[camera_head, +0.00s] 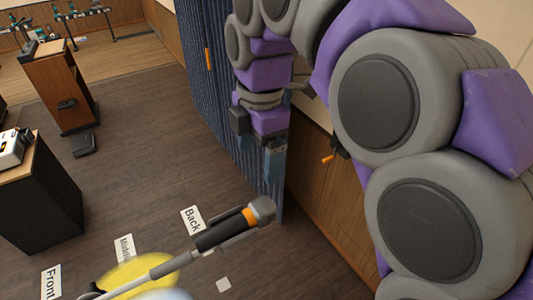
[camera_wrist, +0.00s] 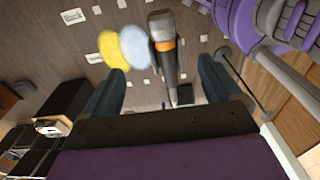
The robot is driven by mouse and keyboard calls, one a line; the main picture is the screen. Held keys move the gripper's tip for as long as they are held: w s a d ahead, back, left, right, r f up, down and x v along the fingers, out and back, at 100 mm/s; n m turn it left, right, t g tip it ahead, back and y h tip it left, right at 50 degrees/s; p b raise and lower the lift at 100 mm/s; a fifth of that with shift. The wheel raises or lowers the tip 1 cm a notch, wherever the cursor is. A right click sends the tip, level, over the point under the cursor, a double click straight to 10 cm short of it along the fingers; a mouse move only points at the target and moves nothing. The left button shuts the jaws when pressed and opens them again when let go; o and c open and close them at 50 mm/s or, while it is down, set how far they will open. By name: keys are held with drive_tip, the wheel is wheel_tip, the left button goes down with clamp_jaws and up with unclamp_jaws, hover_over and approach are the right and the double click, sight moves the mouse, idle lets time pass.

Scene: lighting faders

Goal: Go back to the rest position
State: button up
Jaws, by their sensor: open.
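My gripper (camera_head: 275,165) hangs from my purple and grey arm in the upper middle of the head view. Its blue-grey fingers point down. In the wrist view its two fingers (camera_wrist: 160,72) stand wide apart with nothing held between them. My arm is bent and fills the right side of the head view. A microphone (camera_head: 235,228) on a stand shows below my gripper in the head view. In the wrist view the microphone (camera_wrist: 164,35) appears beyond the gap between the fingers, with no visible contact.
A black stand (camera_head: 40,205) carries a light-coloured device (camera_head: 12,148) at the left. A wooden lectern (camera_head: 60,85) stands farther back. A blue curtain (camera_head: 215,95) and wood-panelled wall (camera_head: 320,215) lie beside my arm. The middle floor is open.

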drive_tip(key=s+d+f+m+g, duration=0.1)
drive_tip(key=s+d+f+m, duration=0.75)
drive_tip(key=s+m, duration=0.3)
drive_tip(key=s+d+f+m, duration=0.7)
drive_tip(key=s+f+m, duration=0.35)
drive_tip(key=m, duration=0.25)
wheel_tip(320, 180, down, 27)
drive_tip(key=b, duration=2.7)
drive_tip(key=shift+b, duration=0.3)
drive_tip(key=shift+w+a, duration=0.1)
